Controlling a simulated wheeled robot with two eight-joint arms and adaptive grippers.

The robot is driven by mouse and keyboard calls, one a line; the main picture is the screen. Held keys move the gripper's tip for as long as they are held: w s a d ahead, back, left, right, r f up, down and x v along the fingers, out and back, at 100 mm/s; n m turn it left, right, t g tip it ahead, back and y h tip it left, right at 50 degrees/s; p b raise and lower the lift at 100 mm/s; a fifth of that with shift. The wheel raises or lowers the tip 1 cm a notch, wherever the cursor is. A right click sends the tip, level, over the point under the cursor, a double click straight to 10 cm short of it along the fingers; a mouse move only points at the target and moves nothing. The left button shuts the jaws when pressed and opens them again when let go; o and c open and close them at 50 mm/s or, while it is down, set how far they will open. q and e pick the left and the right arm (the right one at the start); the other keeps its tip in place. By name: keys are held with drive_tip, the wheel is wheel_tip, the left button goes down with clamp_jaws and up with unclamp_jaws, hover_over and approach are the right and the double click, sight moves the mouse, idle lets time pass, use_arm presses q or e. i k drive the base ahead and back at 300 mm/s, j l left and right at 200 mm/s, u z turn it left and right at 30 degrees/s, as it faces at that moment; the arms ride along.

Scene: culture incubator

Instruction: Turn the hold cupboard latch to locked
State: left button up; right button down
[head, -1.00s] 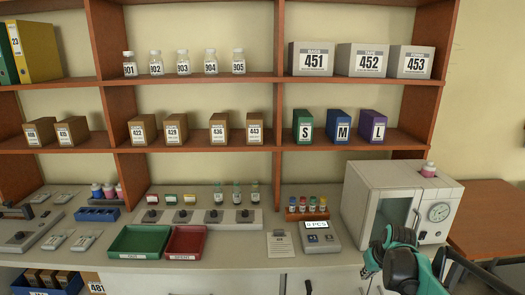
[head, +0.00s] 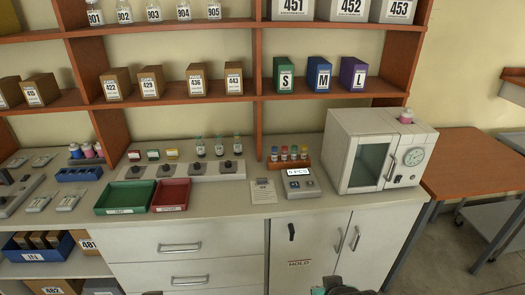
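The hold cupboard (head: 311,255) is a pale door under the counter, with a HOLD label (head: 299,263) low on it. Its latch (head: 291,232) is a small black handle at the door's upper left, standing about upright. A part of my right arm, grey and teal, shows at the bottom edge below the cupboard, apart from the latch. Its fingers cannot be made out, so I cannot tell whether my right gripper (head: 335,288) is open or shut. My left gripper is not in view.
A second door with a bar handle (head: 356,238) is to the right, and drawers (head: 180,247) are to the left. Above are the counter (head: 235,210), a white incubator (head: 375,150), a keypad box (head: 298,186), and green and red trays (head: 125,197).

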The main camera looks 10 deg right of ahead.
sight(291, 229)
drive_tip(key=i+l, duration=0.1)
drive_tip(key=l, duration=0.25)
drive_tip(key=i+l, duration=0.1)
drive_tip(key=l, duration=0.65)
drive_tip(key=k+l, duration=0.25)
drive_tip(key=l, duration=0.15)
drive_tip(key=k+l, duration=0.25)
drive_tip(key=l, duration=0.15)
drive_tip(key=k+l, duration=0.25)
drive_tip(key=l+u, duration=0.05)
drive_tip(key=l, duration=0.1)
